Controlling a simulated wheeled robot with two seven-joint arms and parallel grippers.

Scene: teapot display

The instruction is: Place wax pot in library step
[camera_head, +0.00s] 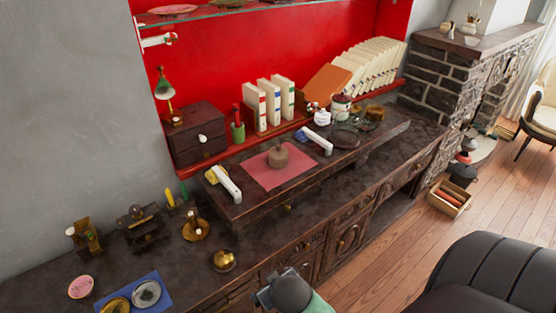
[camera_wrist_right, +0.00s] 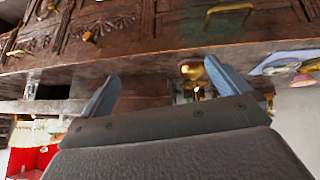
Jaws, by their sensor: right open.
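I cannot tell for sure which thing is the wax pot. A round brass pot (camera_head: 223,260) stands near the front edge of the dark cabinet top, and a brown lidded pot (camera_head: 278,156) stands on a pink mat (camera_head: 262,176). A small dark stepped wooden piece (camera_head: 145,230) at the left may be the library step. My right gripper (camera_head: 274,287) is low in front of the cabinet, right of and below the brass pot. In the right wrist view its fingers (camera_wrist_right: 163,88) are apart with nothing between them. My left gripper is not in view.
A brass candle holder (camera_head: 195,229) and a blue mat (camera_head: 150,293) with plates share the left cabinet top. A raised dark shelf (camera_head: 240,207) carries the pink mat and two white-handled items. Books (camera_head: 268,104) stand behind. A black chair (camera_head: 495,270) is at lower right.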

